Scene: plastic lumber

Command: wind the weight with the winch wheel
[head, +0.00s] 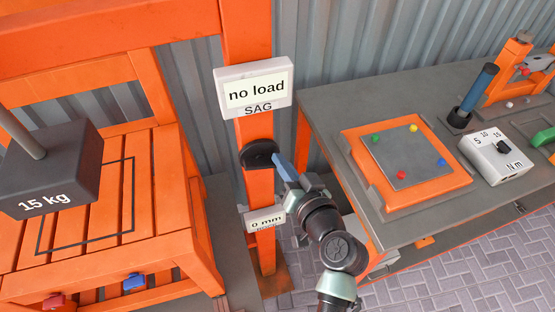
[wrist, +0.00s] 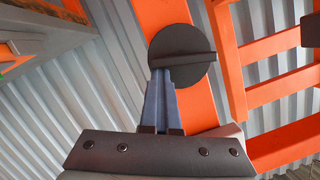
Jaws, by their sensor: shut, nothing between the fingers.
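The winch wheel (head: 259,153) is a dark disc on the orange post below the sign. In the wrist view the wheel (wrist: 180,40) shows face-on with a raised bar across it. My gripper (head: 277,157) is at the wheel's right side in the head view. In the wrist view its blue-grey fingers (wrist: 163,72) are together and empty, with tips overlapping the disc's lower left, just below the bar. I cannot tell whether they touch it. The dark grey weight (head: 75,165), marked 15 kg, hangs from a grey rod over the orange slatted bench (head: 150,185).
The sign (head: 253,87) reads "no load" and "SAG". A smaller label (head: 265,219) on the post reads "0 mm". A grey workbench (head: 340,100) at right carries an orange-framed plate (head: 400,157) with coloured pegs and a white torque dial box (head: 496,158).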

